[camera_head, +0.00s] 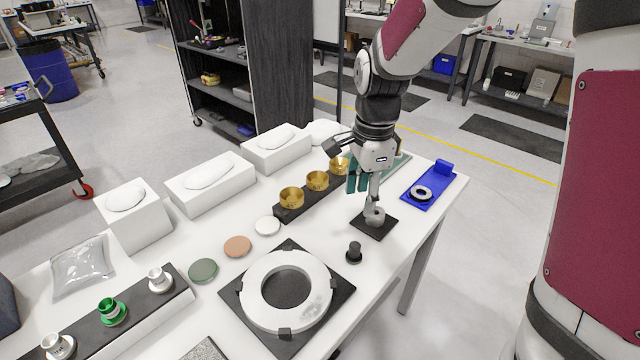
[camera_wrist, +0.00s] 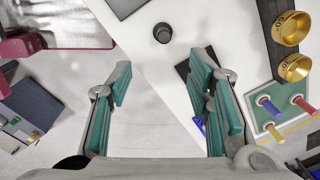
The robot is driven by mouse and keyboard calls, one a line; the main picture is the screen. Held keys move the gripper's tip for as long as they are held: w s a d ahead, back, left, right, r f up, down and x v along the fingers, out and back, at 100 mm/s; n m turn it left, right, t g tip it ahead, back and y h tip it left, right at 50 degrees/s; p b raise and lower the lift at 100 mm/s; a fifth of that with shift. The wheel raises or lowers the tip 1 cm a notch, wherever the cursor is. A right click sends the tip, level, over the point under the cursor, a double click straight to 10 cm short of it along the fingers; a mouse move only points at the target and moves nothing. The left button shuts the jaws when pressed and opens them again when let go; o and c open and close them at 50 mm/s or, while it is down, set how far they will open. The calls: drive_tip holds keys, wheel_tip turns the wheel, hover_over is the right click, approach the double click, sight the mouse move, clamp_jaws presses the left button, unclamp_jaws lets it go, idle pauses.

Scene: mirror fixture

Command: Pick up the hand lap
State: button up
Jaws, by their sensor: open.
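A small black knob-shaped piece (camera_head: 354,252) stands upright near the table's front edge. It looks most like the hand lap, though no label shows. In the wrist view the black knob (camera_wrist: 163,33) is at the top, beyond the fingertips and roughly between them sideways. My gripper (camera_head: 366,200) is behind the knob in the head view, pointing down close to a small black square pad (camera_head: 378,230). In the wrist view my gripper (camera_wrist: 164,66) has its teal-padded fingers spread wide, with nothing between them. I cannot tell whether a grey part over the pad is a finger or a separate object.
A large white ring (camera_head: 258,290) lies on a black plate left of the knob. Brass cups (camera_head: 317,180) stand in a dark rack behind. The white table (camera_head: 330,275) is bare around the knob.

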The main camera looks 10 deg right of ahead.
sight(355, 244)
drive_tip(key=f, duration=0.4)
drive_tip(key=w+f+m, duration=0.1)
drive_tip(key=f, duration=0.3)
drive_tip(key=w+f+m, duration=0.1)
drive_tip(key=f, duration=0.4)
drive_tip(key=shift+g, duration=0.3)
wheel_tip(355, 244, down, 4)
drive_tip(key=shift+s+d+r+p, duration=0.1)
drive_tip(key=shift+s+d+p, duration=0.05)
drive_tip(key=shift+p, duration=0.55)
drive_tip(key=shift+f, duration=0.65)
drive_tip(key=shift+c, duration=0.2)
clamp_jaws()
